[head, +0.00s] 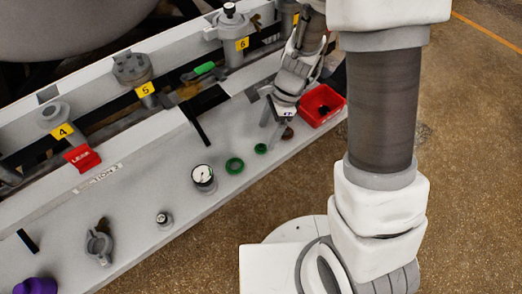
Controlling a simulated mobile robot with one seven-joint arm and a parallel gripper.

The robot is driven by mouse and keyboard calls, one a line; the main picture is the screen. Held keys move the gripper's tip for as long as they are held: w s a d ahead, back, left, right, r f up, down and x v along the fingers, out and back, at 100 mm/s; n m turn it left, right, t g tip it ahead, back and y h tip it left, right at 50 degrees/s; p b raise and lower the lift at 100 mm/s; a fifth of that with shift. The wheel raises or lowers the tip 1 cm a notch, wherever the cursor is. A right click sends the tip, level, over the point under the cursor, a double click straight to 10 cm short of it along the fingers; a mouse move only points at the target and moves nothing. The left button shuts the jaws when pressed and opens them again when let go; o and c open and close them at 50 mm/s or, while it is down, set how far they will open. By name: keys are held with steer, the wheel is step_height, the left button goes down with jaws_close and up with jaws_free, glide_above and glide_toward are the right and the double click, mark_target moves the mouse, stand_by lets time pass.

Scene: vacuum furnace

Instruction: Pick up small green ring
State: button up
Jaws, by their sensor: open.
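The small green ring (261,148) lies flat on the white bench top, near its front edge. A larger green ring (235,165) lies to its left, apart from it. My gripper (273,130) is open and points down over the bench, just above and to the right of the small green ring in the picture. I see nothing between its fingers. Its exact height above the bench is hard to tell.
A red bin (320,106) stands right of my gripper, and a small brown part (287,132) lies close by it. A round gauge (204,178), a small fitting (163,219) and a grey clamp (98,246) are on the left. Numbered ports line the back.

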mark_target(262, 147)
steer(key=b+x, duration=0.3)
steer(key=x, duration=0.2)
steer(key=shift+f, duration=0.4)
jaws_close()
